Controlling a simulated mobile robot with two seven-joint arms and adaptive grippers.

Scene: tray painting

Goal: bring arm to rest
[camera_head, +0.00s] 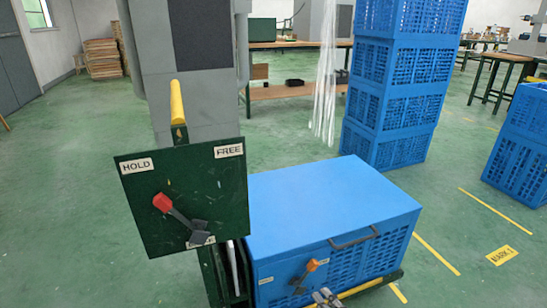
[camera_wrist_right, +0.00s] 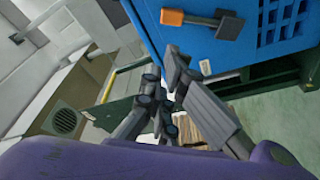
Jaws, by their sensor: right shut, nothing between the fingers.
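My right gripper (camera_head: 327,298) shows at the bottom edge of the head view, in front of the blue box (camera_head: 330,205). It is shut and empty. In the right wrist view its fingers (camera_wrist_right: 165,80) point toward the blue box, below the orange-tipped lever (camera_wrist_right: 190,20), and appear apart from it. My left gripper is in neither view.
A dark green panel (camera_head: 190,180) labelled HOLD and FREE, with a red-tipped lever (camera_head: 164,203), stands left of the box. The orange-tipped lever (camera_head: 312,265) is on the box front. Stacked blue crates (camera_head: 400,85) stand behind. Green floor (camera_head: 480,230) is open at right.

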